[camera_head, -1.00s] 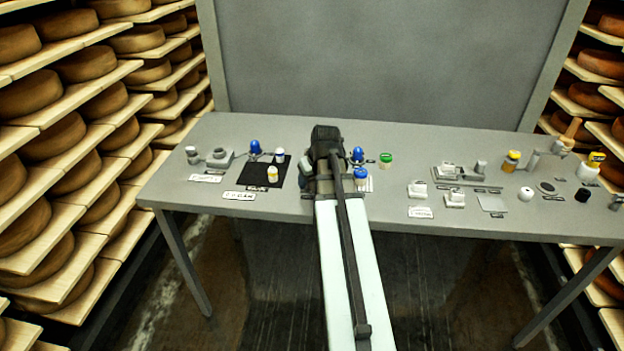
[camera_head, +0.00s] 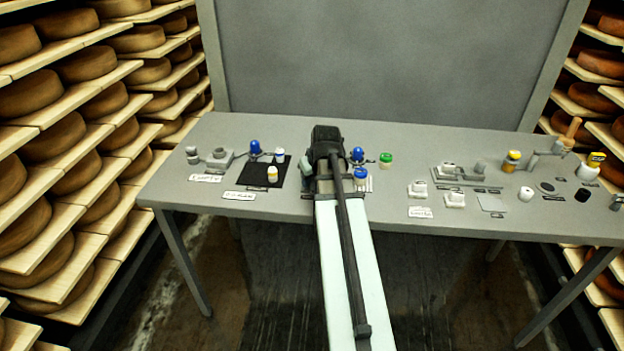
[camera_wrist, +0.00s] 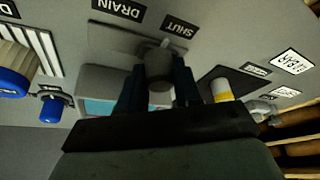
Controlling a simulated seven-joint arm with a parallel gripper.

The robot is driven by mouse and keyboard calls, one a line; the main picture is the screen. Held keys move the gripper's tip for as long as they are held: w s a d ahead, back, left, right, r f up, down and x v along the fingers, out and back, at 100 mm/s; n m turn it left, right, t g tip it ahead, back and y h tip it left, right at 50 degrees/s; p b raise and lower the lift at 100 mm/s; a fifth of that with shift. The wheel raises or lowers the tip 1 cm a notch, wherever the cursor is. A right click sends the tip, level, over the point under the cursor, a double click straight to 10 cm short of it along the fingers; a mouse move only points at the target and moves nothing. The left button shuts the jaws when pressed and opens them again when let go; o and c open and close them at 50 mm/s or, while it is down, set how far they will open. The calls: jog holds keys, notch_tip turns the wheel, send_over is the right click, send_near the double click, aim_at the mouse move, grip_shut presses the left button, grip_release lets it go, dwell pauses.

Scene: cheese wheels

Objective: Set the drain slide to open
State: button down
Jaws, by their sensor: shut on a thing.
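The drain slide shows in the wrist view as a grey knob (camera_wrist: 159,68) on a flat grey plate (camera_wrist: 112,38). A black DRAIN label (camera_wrist: 119,9) and a black SHUT label (camera_wrist: 177,25) lie beyond the plate. The knob is nearer the SHUT label. My gripper (camera_wrist: 158,85) has its dark fingers closed on both sides of the knob. In the head view my arm hides the slide and my fingertips.
A dark mat (camera_head: 259,176) with small jars lies to the left. Clear tabletop lies along the back.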

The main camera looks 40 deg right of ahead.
jog(key=shift+s+d, duration=1.55)
jog(key=shift+d, duration=0.05)
jog(key=c, duration=0.8)
grip_release()
jog(key=shift+r, duration=0.1)
jog(key=v, duration=1.3)
jog(key=shift+s+a+r, duration=0.1)
jog(key=shift+s+r, duration=0.05)
jog(key=shift+r, duration=0.15)
